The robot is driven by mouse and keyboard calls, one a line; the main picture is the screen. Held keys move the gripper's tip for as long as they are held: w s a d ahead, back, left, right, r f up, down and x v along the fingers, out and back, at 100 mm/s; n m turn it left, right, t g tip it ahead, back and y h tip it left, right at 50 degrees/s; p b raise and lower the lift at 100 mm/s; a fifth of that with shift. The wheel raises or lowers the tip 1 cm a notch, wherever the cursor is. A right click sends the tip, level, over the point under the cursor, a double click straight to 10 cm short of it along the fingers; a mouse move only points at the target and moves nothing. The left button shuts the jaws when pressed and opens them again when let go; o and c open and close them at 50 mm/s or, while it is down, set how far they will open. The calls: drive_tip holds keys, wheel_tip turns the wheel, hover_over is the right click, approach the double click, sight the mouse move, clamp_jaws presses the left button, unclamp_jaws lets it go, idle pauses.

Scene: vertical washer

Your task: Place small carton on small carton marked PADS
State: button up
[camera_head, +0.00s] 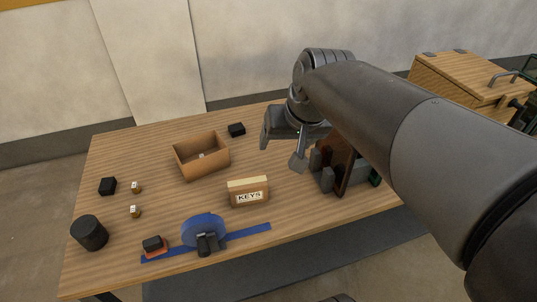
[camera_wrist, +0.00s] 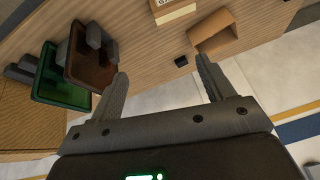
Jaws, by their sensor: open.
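A small tan carton marked KEYS (camera_head: 248,193) stands on the table near the front middle. It also shows, cut off by the top edge, in the wrist view (camera_wrist: 175,14). I see no label reading PADS in either view. My gripper (camera_head: 282,145) is open and empty above the right part of the table, up and right of the KEYS carton in the head view. In the wrist view its two fingers (camera_wrist: 161,70) are spread wide with nothing between the tips.
A blue tape roll (camera_head: 204,230), a dark cylinder (camera_head: 89,233) and small blocks lie front left. Brown (camera_wrist: 88,62) and green (camera_wrist: 58,88) bins stand right, partly behind my arm.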

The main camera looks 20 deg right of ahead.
drive_tip(key=s+a+f+n, duration=0.2)
drive_tip(key=s+a+f, duration=0.1)
drive_tip(key=s, duration=0.5)
drive_tip(key=shift+a+f+h, duration=0.2)
drive_tip(key=shift+f+h, duration=0.1)
drive_tip(key=shift+f, duration=0.05)
